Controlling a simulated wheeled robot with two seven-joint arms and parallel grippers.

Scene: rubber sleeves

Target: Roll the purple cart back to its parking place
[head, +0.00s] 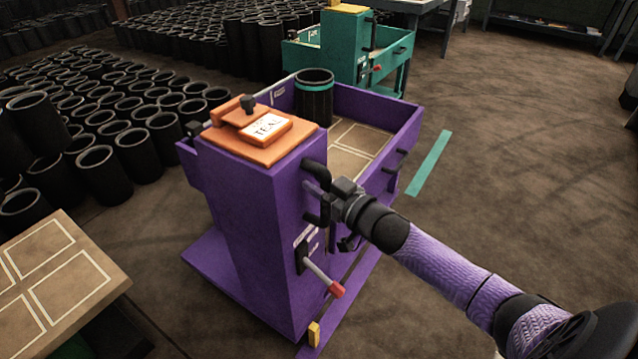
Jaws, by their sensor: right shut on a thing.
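The purple cart (240,232) stands in the middle of the head view, with an orange top plate (240,146) that carries a card reading TEAL. A black sleeve with a teal band (314,98) stands upright in its tray. My right gripper (326,195) is shut on a black handle (316,172) at the cart's right side; its fingertips are partly hidden. A lever with a red tip (335,289) sits lower on the same side. A purple floor strip (352,300) runs along the cart's right base. My left gripper is out of view.
Several rows of black sleeves (118,150) stand close on the left. A teal cart (345,48) stands behind. A marked board (62,275) is at lower left. A teal floor strip (429,162) lies right of the cart, where the floor is open.

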